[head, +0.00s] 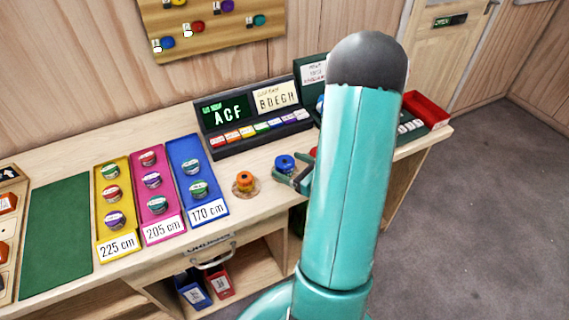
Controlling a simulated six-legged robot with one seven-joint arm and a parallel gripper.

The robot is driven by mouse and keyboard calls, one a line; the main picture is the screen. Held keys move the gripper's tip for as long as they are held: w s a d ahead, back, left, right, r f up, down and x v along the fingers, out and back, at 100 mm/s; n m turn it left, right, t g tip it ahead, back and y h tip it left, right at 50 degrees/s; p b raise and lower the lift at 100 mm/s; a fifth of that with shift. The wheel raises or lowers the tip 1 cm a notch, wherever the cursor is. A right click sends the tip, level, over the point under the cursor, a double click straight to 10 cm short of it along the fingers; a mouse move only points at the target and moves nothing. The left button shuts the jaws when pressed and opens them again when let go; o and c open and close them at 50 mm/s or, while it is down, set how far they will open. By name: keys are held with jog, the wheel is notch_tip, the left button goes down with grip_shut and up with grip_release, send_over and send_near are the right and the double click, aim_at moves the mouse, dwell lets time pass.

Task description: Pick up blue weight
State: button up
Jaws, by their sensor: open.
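A small round blue weight (285,162) sits on the wooden desk, right of the middle. My gripper (287,175) is open and low over the desk, right beside the blue weight on its near side. I cannot tell whether the fingers touch it. My teal arm hides part of the desk just right of the gripper. A sliver of something red shows at the arm's edge by the gripper.
An orange weight (245,182) sits left of the gripper on a small round base. Blue (219,209), pink (180,226) and yellow (132,244) boards hold round pieces farther left. A dark display console (224,113) stands behind. A red tray (427,111) is at the right end.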

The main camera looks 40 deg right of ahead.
jog(key=shift+x, duration=1.4)
jog(key=c, duration=1.3)
jog(key=shift+c, duration=0.2)
jog(key=shift+r, duration=0.1)
